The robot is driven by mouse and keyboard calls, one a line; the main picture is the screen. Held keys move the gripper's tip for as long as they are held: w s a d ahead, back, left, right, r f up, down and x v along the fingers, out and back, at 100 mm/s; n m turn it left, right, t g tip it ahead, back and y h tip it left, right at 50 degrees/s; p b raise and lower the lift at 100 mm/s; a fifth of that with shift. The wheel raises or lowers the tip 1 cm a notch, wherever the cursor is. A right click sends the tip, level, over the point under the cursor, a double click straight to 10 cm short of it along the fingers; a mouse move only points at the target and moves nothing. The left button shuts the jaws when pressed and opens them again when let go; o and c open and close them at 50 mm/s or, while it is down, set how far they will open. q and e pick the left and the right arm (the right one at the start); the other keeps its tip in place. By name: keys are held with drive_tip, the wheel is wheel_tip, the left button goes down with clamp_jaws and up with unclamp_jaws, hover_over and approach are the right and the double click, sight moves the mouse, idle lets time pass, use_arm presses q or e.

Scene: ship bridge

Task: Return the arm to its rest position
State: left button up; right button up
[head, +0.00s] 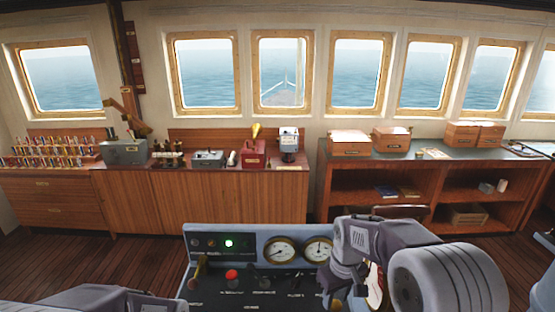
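My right arm reaches in from the lower right over a grey-blue control console (212,229). Its gripper (345,287) points down at the console's right part, in front of a gauge that it partly hides. Whether its fingers are open or shut, and whether they touch a control there, cannot be made out. Of my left arm only grey links show along the bottom left edge; its gripper is out of view.
The console carries a lit green lamp (228,243), a red button (232,275), a lever (199,268) and round gauges (280,251). Beyond open wooden floor (130,265), a long cabinet (210,200) and a shelf unit (380,170) stand below the windows.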

drive_tip(key=s+d+f+m, duration=0.1)
drive_tip(key=s+f+m, duration=0.1)
drive_tip(key=s, duration=0.6)
drive_tip(key=s+d+f+m+b, duration=0.1)
drive_tip(key=s+f, duration=0.3)
drive_tip(key=s, duration=0.4)
drive_tip(key=shift+d+m, duration=0.3)
drive_tip(key=shift+m, duration=0.6)
drive_tip(key=shift+f, duration=0.1)
